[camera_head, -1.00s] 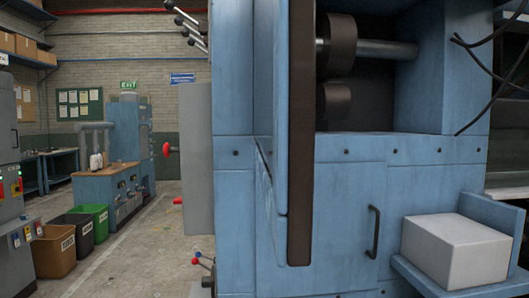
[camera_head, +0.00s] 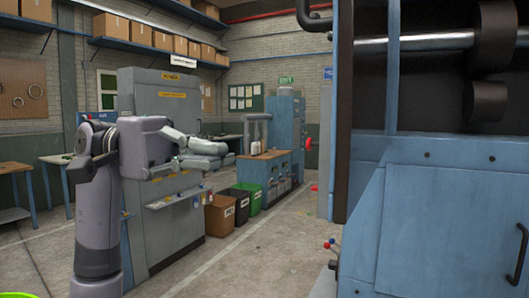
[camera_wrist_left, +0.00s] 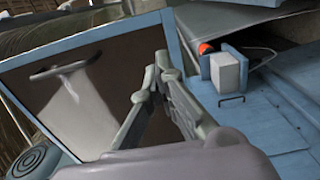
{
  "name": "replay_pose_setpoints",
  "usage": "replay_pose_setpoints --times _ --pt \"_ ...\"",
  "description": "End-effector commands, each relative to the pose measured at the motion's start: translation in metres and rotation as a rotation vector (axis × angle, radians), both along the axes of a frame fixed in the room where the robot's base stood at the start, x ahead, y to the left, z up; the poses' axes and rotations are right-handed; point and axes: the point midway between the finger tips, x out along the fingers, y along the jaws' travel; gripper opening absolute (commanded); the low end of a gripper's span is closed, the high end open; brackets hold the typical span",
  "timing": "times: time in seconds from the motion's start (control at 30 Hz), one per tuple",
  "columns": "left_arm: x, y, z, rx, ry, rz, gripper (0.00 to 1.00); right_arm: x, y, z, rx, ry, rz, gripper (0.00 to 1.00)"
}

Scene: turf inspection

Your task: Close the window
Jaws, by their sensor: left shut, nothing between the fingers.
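My left gripper (camera_head: 228,150) is shut and empty, raised left of the window in the head view. In the wrist view its fingers (camera_wrist_left: 154,75) appear in front of the pane's right part; contact cannot be told. My right gripper is not in view.
The blue machine (camera_head: 440,230) takes up the right side. A grey cabinet (camera_head: 165,100) stands behind my left arm. Bins, including a green one (camera_head: 246,198), stand farther back. Open floor (camera_head: 250,255) lies between. A white block (camera_wrist_left: 228,72) shows beyond the gripper.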

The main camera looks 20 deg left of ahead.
Motion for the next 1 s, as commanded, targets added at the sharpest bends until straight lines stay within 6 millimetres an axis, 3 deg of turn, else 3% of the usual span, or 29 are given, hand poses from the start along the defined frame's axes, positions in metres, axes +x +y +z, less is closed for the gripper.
replay_pose_setpoints --times 0.33,0.6,0.8,1.0 --pt "-0.006 -0.070 0.003 -0.002 0.004 -0.007 0.00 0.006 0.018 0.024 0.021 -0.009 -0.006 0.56" --pt "-0.008 -0.115 0.003 -0.004 0.008 -0.005 0.00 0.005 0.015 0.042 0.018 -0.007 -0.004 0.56" --pt "-0.009 -0.129 0.001 -0.005 0.009 -0.004 0.00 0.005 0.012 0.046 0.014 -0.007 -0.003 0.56" --pt "-0.009 -0.130 0.000 -0.005 0.009 -0.004 0.00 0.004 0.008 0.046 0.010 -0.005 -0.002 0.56"
